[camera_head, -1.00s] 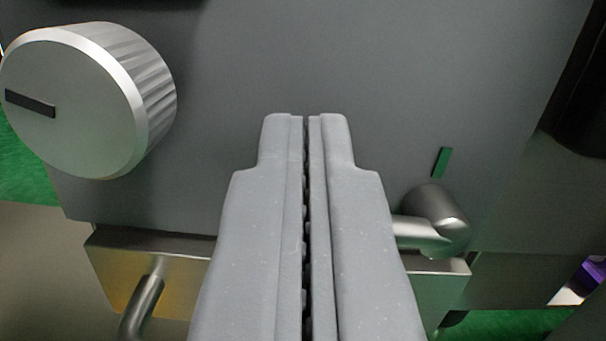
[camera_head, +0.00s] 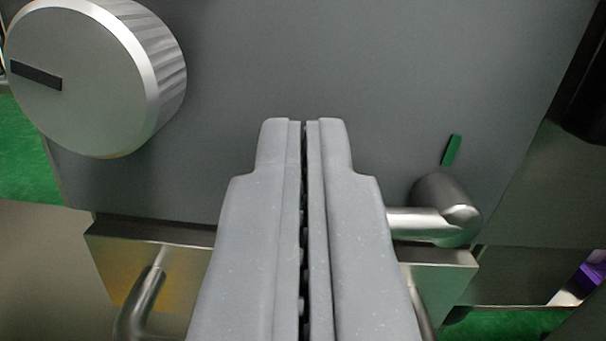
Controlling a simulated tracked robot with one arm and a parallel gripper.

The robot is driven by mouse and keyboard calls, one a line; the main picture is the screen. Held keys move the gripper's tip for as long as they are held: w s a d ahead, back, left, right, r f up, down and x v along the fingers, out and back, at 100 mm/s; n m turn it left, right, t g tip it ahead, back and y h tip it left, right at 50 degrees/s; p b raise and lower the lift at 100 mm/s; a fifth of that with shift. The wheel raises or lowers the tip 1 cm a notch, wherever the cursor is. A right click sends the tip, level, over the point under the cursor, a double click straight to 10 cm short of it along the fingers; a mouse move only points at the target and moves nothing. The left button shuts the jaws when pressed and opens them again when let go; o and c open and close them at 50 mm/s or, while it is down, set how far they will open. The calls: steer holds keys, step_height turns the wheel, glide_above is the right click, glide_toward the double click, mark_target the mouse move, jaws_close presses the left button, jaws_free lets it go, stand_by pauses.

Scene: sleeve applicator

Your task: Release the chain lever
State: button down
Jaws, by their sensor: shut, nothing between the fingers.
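A metal lever (camera_head: 440,220) sits at the right of the grey panel, with a rounded pivot end and a bar running left until my gripper hides it. A short green mark (camera_head: 451,150) is on the panel just above the pivot. My gripper (camera_head: 303,122) is shut and empty, its two grey fingers pressed together in the middle of the view. The fingers are in front of the lever's left part; I cannot tell whether they touch it.
A large silver knob (camera_head: 85,85) with a black mark stands out from the panel (camera_head: 330,60) at upper left. Below is a metal block (camera_head: 150,255) with a bent rod handle (camera_head: 140,300) at lower left. The panel's middle above my fingertips is clear.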

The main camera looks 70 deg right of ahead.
steer(key=b+v, duration=0.1)
steer(key=v, duration=0.9)
steer(key=shift+d+f, duration=0.1)
steer(key=shift+f, duration=0.05)
